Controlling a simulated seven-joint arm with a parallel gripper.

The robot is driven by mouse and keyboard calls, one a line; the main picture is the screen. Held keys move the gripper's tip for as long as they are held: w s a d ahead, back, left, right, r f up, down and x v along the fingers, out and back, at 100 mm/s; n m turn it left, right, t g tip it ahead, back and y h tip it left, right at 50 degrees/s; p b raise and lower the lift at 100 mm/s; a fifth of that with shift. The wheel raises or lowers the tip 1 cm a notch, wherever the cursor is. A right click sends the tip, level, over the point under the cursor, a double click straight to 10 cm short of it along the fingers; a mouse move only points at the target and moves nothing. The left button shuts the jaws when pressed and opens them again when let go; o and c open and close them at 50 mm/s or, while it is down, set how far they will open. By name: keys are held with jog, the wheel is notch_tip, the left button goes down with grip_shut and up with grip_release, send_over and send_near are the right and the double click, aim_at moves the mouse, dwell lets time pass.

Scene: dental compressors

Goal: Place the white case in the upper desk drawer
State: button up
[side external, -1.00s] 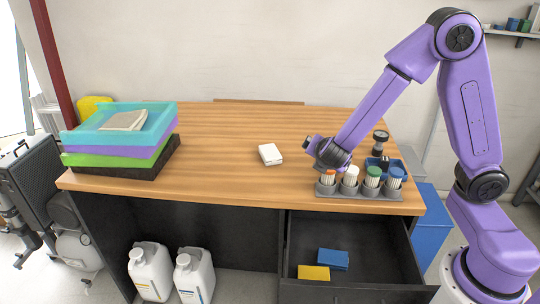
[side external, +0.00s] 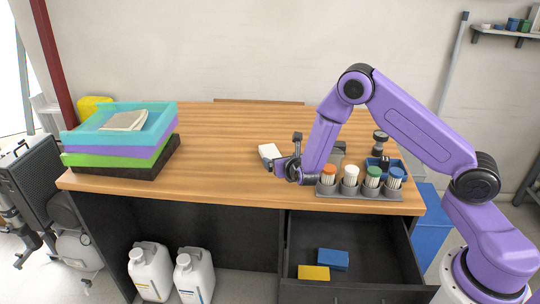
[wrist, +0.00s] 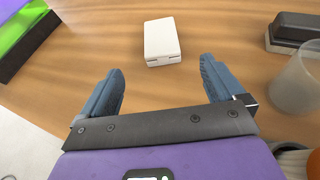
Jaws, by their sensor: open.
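The white case (side external: 269,151) lies flat on the wooden desk, near the middle. In the wrist view the white case (wrist: 162,41) lies just beyond the fingertips, roughly centred between them. My gripper (side external: 277,165) is low over the desk, close to the near side of the case, and partly overlaps it in the side view. In the wrist view my gripper (wrist: 160,68) is open, with nothing between its fingers. The upper desk drawer (side external: 380,259) is pulled open below the right part of the desk. A blue box (side external: 333,260) and a yellow box (side external: 314,273) lie in it.
A grey rack (side external: 362,190) of several capped containers stands at the desk's front right edge, close to my arm. Stacked coloured trays (side external: 118,148) stand at the left. A clear cup (wrist: 297,80) and a dark block (wrist: 290,30) are right of my gripper.

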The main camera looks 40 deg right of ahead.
aim_at(271, 152)
jog(key=x, duration=1.3)
jog(key=shift+s+d, duration=0.1)
jog(key=c, duration=1.2)
jog(key=shift+r, duration=0.1)
